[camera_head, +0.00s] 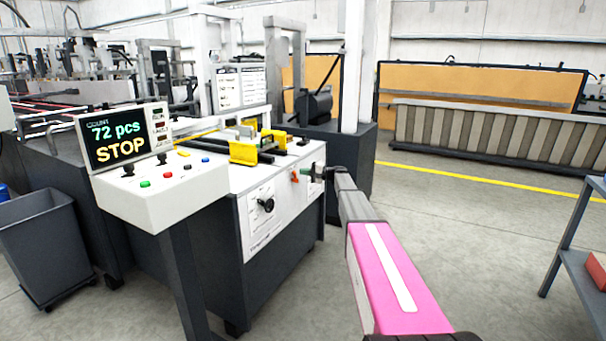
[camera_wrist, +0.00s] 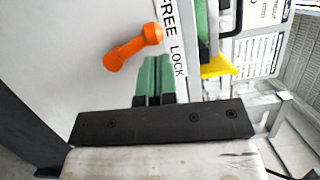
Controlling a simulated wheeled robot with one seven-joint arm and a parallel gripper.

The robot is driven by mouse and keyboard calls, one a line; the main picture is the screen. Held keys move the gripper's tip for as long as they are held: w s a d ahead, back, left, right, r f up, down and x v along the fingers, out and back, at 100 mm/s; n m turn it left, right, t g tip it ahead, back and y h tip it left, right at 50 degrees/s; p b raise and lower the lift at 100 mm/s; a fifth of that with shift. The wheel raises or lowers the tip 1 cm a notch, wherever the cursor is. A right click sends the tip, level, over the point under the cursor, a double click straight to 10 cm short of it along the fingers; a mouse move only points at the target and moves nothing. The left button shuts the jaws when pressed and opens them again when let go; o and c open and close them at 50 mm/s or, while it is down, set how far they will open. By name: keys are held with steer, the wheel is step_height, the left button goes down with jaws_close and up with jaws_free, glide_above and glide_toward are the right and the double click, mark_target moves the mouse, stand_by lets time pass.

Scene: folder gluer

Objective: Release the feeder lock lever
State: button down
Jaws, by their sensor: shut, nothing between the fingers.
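The orange lever (camera_wrist: 133,47) sits on the white front panel of the feeder in the wrist view, beside the printed words FREE and LOCK. In the head view the lever (camera_head: 295,176) is a small orange shape near the panel's right edge. My gripper (camera_wrist: 156,72) has its green fingers together and empty, just below the lever in the wrist view and apart from it in the picture. My gripper also shows in the head view (camera_head: 310,173), right of the lever.
A black knob (camera_head: 265,205) is on the same panel, left of the lever. A control box with a display (camera_head: 119,136) reading "72 pcs STOP" stands at the left. Yellow blocks (camera_head: 243,152) sit on the feeder top. The floor right of the machine is open.

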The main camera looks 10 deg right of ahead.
steer(key=w+v, duration=0.2)
steer(key=v, duration=1)
steer(key=shift+d, duration=0.35)
steer(key=shift+s+r, duration=0.1)
steer(key=s+a+f+g+h, duration=0.1)
steer(key=s+a+f+h, duration=0.3)
steer(key=s, duration=0.4)
steer(key=s+a+f+n+g+h, duration=0.1)
steer(key=s+a+f, duration=0.3)
steer(key=s+f, duration=0.3)
steer(key=s+a+f+g+h, duration=0.2)
steer(key=s+a+f+h, duration=0.15)
steer(key=s, duration=0.55)
steer(key=s+f+n+h, duration=0.1)
steer(key=s+f+h, duration=0.1)
steer(key=s, duration=0.7)
steer(key=s+d+f+n+g+h, duration=0.1)
steer(key=s+h, duration=0.3)
steer(key=s, duration=0.5)
steer(key=s+f+n+h, duration=0.1)
steer(key=s+f+h, duration=0.2)
steer(key=s, duration=0.7)
steer(key=shift+d+f+g, duration=0.2)
steer(key=shift+f+g, duration=0.1)
steer(key=shift+f, duration=0.05)
